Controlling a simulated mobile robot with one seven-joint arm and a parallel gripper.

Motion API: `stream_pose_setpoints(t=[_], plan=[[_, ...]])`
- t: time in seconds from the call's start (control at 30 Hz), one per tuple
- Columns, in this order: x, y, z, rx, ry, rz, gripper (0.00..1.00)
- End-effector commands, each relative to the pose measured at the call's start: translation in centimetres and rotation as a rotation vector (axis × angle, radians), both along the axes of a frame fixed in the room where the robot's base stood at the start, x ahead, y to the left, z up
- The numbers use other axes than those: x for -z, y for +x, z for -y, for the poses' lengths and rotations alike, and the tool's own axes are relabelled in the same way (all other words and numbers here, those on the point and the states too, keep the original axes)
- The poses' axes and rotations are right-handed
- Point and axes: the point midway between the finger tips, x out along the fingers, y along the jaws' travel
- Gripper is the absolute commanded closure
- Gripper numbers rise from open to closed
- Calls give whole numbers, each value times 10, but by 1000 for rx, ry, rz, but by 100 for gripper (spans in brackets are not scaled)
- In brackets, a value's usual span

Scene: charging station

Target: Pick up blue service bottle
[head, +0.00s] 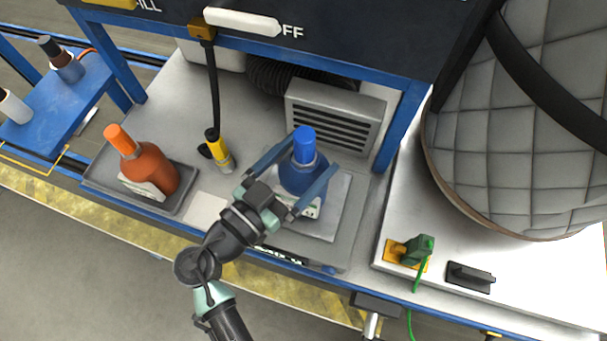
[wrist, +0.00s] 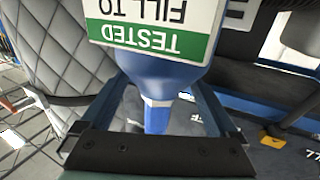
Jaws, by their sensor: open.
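The blue service bottle (head: 302,172) has a bright blue cap and stands upright on a pale square plate (head: 328,212) in front of a grey vented box. My gripper (head: 299,165) is open, with one finger on each side of the bottle. The wrist view shows the bottle (wrist: 165,75) close up and upside down, with its white and green label, between the two fingers of my gripper (wrist: 160,95). I cannot tell whether the fingers touch it.
An orange-brown bottle (head: 150,170) stands in a grey tray (head: 97,178) at left. A yellow and black nozzle (head: 219,151) hangs on a hose between the bottles. The vented box (head: 335,118) stands close behind. A blue frame post (head: 401,125) is at right, beside a quilted seat (head: 525,130).

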Motion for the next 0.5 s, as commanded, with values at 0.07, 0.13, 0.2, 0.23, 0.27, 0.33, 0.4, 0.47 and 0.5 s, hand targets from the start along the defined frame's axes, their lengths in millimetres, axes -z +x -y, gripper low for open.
stream_pose_setpoints(t=[0.07, 0.13, 0.2, 0.23, 0.27, 0.33, 0.4, 0.47, 0.5], plan=[[-4, 9, 8, 1, -2, -1, 5], [-3, 14, 13, 2, -1, -1, 5], [-2, 17, 15, 0, -1, -1, 5], [-1, 18, 15, 0, 0, 0, 5], [-1, 18, 16, 0, 0, 0, 5], [-1, 18, 16, -1, 0, 0, 5], [-1, 18, 15, -1, 0, 0, 5], [-1, 18, 15, -1, 0, 0, 10], [-1, 18, 15, -1, 0, 0, 18]])
